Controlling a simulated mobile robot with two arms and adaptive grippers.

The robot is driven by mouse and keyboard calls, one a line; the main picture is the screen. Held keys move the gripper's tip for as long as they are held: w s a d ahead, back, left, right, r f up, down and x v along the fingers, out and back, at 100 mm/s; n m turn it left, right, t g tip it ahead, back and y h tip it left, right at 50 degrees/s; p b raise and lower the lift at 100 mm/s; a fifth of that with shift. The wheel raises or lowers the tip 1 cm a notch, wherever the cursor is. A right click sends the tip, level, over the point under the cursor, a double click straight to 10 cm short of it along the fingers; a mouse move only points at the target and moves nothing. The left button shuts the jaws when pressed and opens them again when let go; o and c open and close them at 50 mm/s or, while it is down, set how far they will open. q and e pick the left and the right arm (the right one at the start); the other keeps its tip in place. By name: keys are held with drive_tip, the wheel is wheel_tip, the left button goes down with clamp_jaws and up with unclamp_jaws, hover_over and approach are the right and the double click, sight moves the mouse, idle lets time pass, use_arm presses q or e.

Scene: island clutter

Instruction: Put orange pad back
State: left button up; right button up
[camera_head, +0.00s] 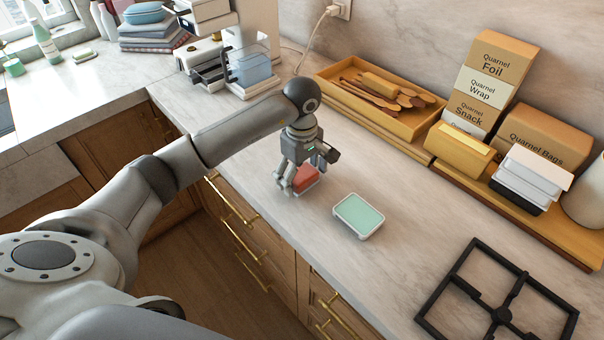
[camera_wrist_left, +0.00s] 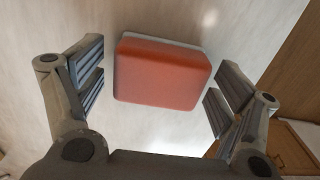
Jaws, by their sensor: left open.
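The orange-red pad (camera_head: 306,178) lies on the marble counter, partly hidden behind my left gripper in the head view. In the left wrist view the pad (camera_wrist_left: 162,73) is a rounded block with a pale edge along its far side. My left gripper (camera_head: 292,190) points down at it. In the wrist view the open fingers (camera_wrist_left: 158,88) stand on either side of the pad, with gaps between them and it. A mint-green pad in a white tray (camera_head: 359,216) lies to the right. My right gripper is not in view.
A black burner grate (camera_head: 502,314) is at the front right. A wooden utensil tray (camera_head: 345,98), labelled boxes (camera_head: 487,80) and white containers (camera_head: 532,172) line the wall. A coffee machine (camera_head: 213,62) stands behind. Counter around the green pad is clear.

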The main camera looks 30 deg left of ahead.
sight(302, 173)
use_arm(q)
drive_tip(key=shift+r+p, duration=0.25)
drive_tip(key=shift+p, duration=0.05)
drive_tip(key=shift+w+r+b, duration=0.1)
drive_tip(key=shift+r+b, duration=0.25)
drive_tip(key=shift+b, duration=0.05)
wheel_tip(302, 173, up, 11)
drive_tip(key=b, duration=0.2)
